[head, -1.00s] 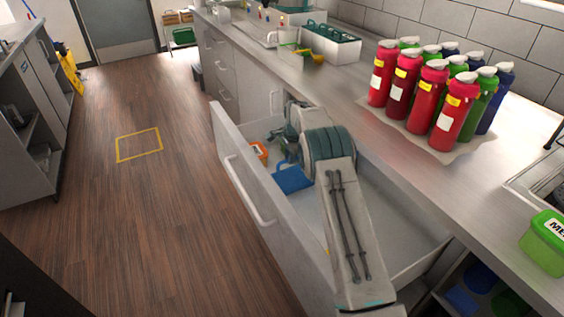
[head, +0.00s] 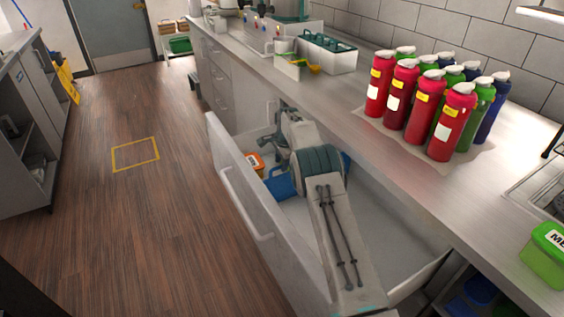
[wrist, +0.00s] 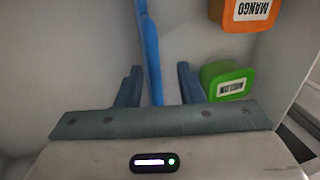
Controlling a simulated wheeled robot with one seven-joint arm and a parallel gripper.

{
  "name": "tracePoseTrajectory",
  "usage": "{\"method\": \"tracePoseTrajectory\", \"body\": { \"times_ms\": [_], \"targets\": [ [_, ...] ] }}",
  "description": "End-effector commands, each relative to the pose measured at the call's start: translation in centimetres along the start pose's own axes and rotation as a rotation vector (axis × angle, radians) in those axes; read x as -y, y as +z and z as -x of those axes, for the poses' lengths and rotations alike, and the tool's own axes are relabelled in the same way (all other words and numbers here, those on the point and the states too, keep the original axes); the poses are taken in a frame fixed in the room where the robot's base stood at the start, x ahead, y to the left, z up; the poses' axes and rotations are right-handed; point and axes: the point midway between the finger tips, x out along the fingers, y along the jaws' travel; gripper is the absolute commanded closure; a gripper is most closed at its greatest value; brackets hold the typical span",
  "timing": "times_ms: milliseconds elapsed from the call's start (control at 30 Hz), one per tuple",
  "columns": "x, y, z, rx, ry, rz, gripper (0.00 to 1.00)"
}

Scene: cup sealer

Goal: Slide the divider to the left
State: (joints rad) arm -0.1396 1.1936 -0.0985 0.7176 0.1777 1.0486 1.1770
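The blue divider (head: 280,184) stands inside the open drawer (head: 236,180), partly hidden behind my arm in the head view. In the wrist view the divider (wrist: 152,50) shows as a thin blue edge running down between the two dark fingers of my gripper (wrist: 160,68). The fingers are apart, one on each side of the divider. Gaps show on both sides, with the left finger nearer to it. In the head view my arm reaches down into the drawer and hides the fingers.
An orange container labelled MANGO (wrist: 245,12) and a green container (wrist: 227,82) lie right of the divider in the wrist view. The drawer's front wall and the counter (head: 400,170) flank my arm. Several bottles (head: 450,120) stand on the counter. The near drawer floor looks clear.

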Motion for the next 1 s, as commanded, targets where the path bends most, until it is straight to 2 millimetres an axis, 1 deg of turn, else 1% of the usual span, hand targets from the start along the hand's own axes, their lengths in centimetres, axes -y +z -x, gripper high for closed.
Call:
{"method": "tracePoseTrajectory", "body": {
  "times_ms": [133,267,367,600,733,900,1000],
  "targets": [
    [0.0,-0.1,0.5,-0.001,0.0,-0.001,0.66],
    [0.0,-0.1,2.0,-0.001,-0.002,0.0,0.66],
    [0.1,0.0,4.0,-0.002,-0.003,0.001,0.66],
    [0.2,0.2,9.6,-0.001,-0.004,0.003,0.66],
    [0.2,0.2,11.9,-0.001,-0.002,0.003,0.66],
    [0.2,0.3,13.4,0.0,-0.001,0.004,0.66],
    [0.1,0.3,13.8,0.0,0.0,0.004,0.66]
  ]
}}
